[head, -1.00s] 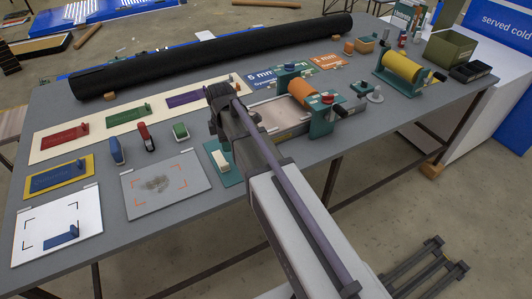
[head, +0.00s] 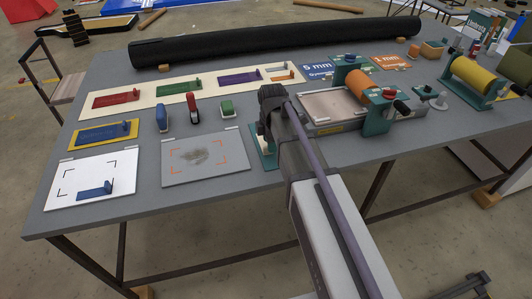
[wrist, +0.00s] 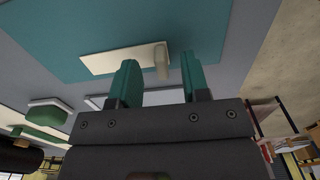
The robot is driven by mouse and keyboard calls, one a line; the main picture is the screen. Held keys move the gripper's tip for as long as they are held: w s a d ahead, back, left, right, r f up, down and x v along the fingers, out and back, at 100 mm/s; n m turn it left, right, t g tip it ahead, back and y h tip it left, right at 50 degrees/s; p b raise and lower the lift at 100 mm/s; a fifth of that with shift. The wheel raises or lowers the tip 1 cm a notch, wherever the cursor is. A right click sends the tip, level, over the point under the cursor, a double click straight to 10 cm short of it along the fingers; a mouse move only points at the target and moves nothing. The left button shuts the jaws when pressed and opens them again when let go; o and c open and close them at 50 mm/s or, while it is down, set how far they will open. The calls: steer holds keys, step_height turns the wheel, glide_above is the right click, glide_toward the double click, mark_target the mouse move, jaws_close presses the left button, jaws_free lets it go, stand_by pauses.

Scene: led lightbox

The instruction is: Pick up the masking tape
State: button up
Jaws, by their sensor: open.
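I cannot clearly pick out a roll of masking tape in either view. My gripper (wrist: 158,82) is open, its two teal fingers apart with nothing between them. In the wrist view, a cream plate with a small tan handle (wrist: 161,62) lies on a teal mat (wrist: 215,25) beyond the fingertips. In the head view, my wrist hides most of this mat (head: 266,160), and the fingers cannot be made out. An orange roll (head: 362,84) and a yellow roll (head: 472,76) sit in green stands to the right. A small orange cylinder (head: 414,51) stands behind them.
A long black roll (head: 275,43) lies along the table's back. Colored plates with handles lie on a cream strip (head: 130,110). A grey board (head: 205,158), a white board (head: 90,180) and a blue block (head: 162,118) are on the left. The table's front edge is mostly clear.

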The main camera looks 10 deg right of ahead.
step_height(320, 180, down, 3)
steer(key=shift+b, duration=0.65)
steer(key=shift+r, duration=0.25)
jaws_close()
step_height(320, 180, up, 14)
steer(key=p, duration=1.4)
